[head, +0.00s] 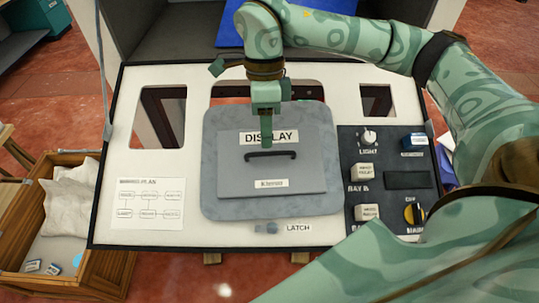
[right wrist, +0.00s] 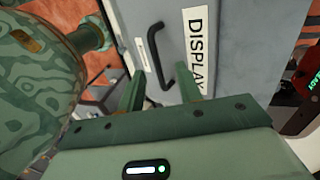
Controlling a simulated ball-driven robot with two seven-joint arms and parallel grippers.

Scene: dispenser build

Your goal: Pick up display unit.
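The display unit (head: 308,170) is a grey panel labelled DISPLAY, set in a larger grey plate on the white board, with a black bar handle (head: 285,154) across its middle. My right gripper (head: 266,140) comes down from above, its tips just over the left part of the handle. In the right wrist view its two fingers (right wrist: 158,84) are apart and empty, with the black handle (right wrist: 152,52) showing between and beyond them. I cannot tell whether they touch it. The display unit (right wrist: 215,45) fills the upper middle there. My left gripper is not in view.
A dark control panel (head: 375,225) with knobs and buttons is right of the unit, and a latch (head: 266,228) is below it. A wiring-plan sheet (head: 152,203) lies left. A wooden crate (head: 95,272) with sacks stands at lower left. My right arm covers the right side.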

